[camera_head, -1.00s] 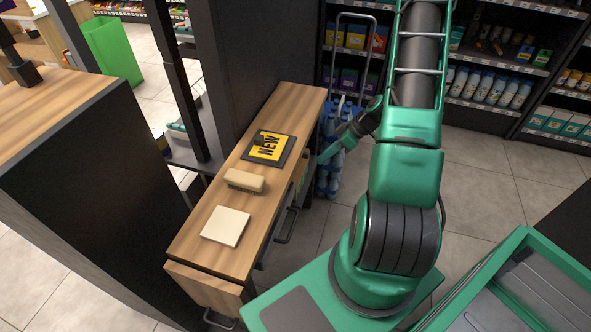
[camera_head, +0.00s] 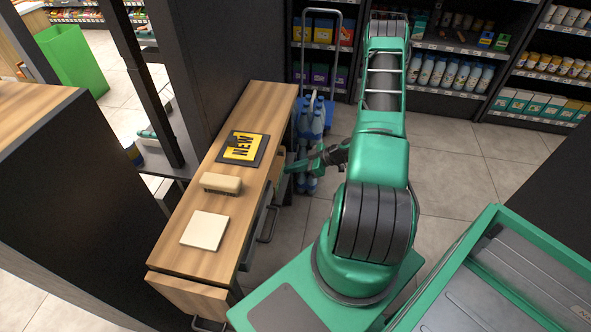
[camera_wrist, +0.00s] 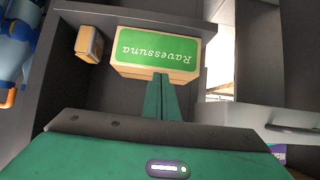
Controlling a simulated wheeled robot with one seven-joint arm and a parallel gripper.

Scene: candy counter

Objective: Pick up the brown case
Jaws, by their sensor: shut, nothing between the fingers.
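In the wrist view, a box with tan cardboard sides and a green "Ravessuna" top (camera_wrist: 160,50) lies inside a dark open drawer or compartment. A smaller brown box (camera_wrist: 90,43) stands left of it in the same space. Which of them is the brown case I cannot tell for sure. My gripper (camera_wrist: 161,80) is shut and empty, its green fingertips at the near edge of the green-topped box; contact cannot be judged. In the head view my gripper (camera_head: 290,168) is beside the counter's right side, and the boxes are hard to make out.
The wooden counter (camera_head: 258,105) carries a "NEW" sign (camera_head: 243,148), a brush (camera_head: 221,183) and a pale square tile (camera_head: 204,230). Drawer handles (camera_head: 268,225) stick out on its right side. A cart with blue bottles (camera_head: 312,122) stands close behind my gripper.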

